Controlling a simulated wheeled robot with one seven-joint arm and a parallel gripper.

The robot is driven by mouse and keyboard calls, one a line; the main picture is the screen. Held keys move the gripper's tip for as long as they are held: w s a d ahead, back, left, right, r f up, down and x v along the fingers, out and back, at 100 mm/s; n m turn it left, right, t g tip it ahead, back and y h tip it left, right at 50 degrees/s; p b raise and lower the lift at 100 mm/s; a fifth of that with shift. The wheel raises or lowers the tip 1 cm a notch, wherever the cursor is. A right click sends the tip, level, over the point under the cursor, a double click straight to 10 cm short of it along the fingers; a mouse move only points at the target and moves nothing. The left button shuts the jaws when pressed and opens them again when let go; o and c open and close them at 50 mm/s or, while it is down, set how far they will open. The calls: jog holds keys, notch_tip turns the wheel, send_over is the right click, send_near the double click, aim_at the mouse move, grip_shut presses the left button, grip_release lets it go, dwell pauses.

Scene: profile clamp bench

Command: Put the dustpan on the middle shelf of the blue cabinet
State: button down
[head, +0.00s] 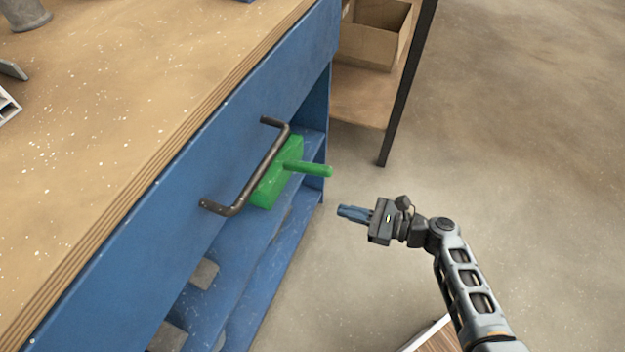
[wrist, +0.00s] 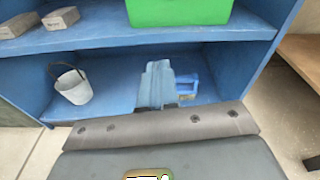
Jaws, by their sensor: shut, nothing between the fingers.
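The green dustpan (head: 275,183) sits in the blue cabinet (head: 250,95) under the worktop, with its handle (head: 310,169) sticking out past the front toward the right. In the wrist view the green body (wrist: 180,10) rests on the shelf (wrist: 110,38) above the bottom compartment; its top is cut off by the frame. My gripper (head: 345,211) is outside the cabinet, to the right of and a little below the dustpan handle, apart from it. Its blue fingers (wrist: 158,82) are shut and empty. The dark drawer pull partly hides the dustpan in the head view.
Grey blocks (wrist: 60,18) share the dustpan's shelf at left. A white bucket (wrist: 72,84) and a blue item (wrist: 190,85) stand in the compartment below. The drawer pull (head: 255,170) juts from the cabinet front. A wooden rack with a box (head: 370,45) stands behind; floor at right is clear.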

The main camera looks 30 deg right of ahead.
aim_at(287, 173)
jog(key=shift+m+t+y, duration=0.4)
jog(key=shift+m+t, duration=0.4)
jog(key=w+a+b, duration=0.1)
jog(key=w, duration=0.3)
jog(key=w+a+r+b, duration=0.1)
jog(key=w+a, duration=0.1)
jog(key=w, duration=0.3)
jog(key=w+a+b, duration=0.1)
jog(key=w+a, duration=0.1)
jog(key=w, duration=0.3)
jog(key=shift+a+r+b, duration=0.25)
jog(key=shift+r+b, duration=0.1)
jog(key=shift+b+x, duration=0.5)
jog(key=shift+x, duration=1.5)
jog(key=shift+s+d, duration=0.15)
